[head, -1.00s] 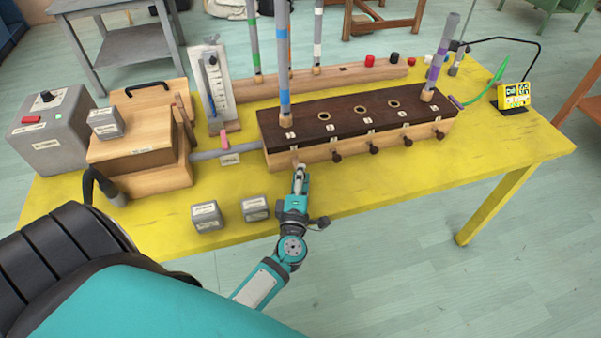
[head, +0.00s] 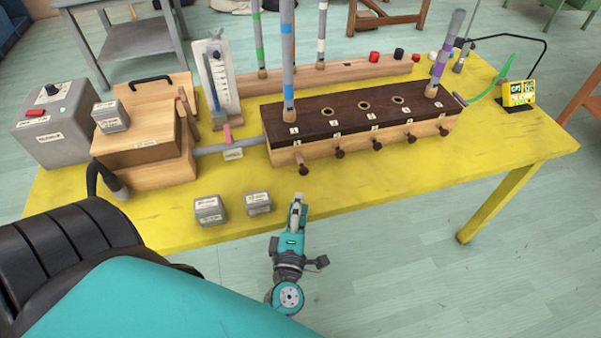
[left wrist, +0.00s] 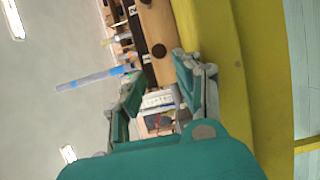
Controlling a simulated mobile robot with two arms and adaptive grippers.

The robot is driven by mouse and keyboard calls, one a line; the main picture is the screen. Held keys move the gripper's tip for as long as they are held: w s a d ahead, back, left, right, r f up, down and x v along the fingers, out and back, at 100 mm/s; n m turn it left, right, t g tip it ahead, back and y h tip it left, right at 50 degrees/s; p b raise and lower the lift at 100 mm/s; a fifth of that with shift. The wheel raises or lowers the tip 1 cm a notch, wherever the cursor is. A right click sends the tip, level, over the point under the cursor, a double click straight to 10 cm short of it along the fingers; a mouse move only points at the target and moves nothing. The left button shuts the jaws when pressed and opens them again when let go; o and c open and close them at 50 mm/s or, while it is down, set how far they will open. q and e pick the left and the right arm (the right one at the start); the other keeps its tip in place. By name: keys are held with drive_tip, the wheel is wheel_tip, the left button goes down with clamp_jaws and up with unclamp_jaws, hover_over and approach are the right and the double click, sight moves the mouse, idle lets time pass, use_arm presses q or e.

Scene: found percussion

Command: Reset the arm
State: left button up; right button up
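My left gripper (head: 297,208) is at the table's front edge in the head view. It is in front of the long wooden box with the dark top (head: 275,155) and apart from it. In the left wrist view, the two fingers of my left gripper (left wrist: 157,80) stand apart with nothing held between them; the box's wooden side (left wrist: 158,30) and a round dark knob (left wrist: 158,51) lie beyond. The leftmost knob (head: 302,168) on the box's front is clear of my gripper in the head view. My right gripper is not in view.
On the yellow table (head: 400,188), two small grey blocks (head: 209,210) (head: 258,203) sit left of my gripper. A wooden bellows-like box (head: 145,155) and a grey control box (head: 52,130) stand at the left. Striped tubes rise from the dark-topped box.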

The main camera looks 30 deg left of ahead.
use_arm(q)
drive_tip(key=shift+s+d, duration=0.25)
drive_tip(key=shift+s, duration=0.2)
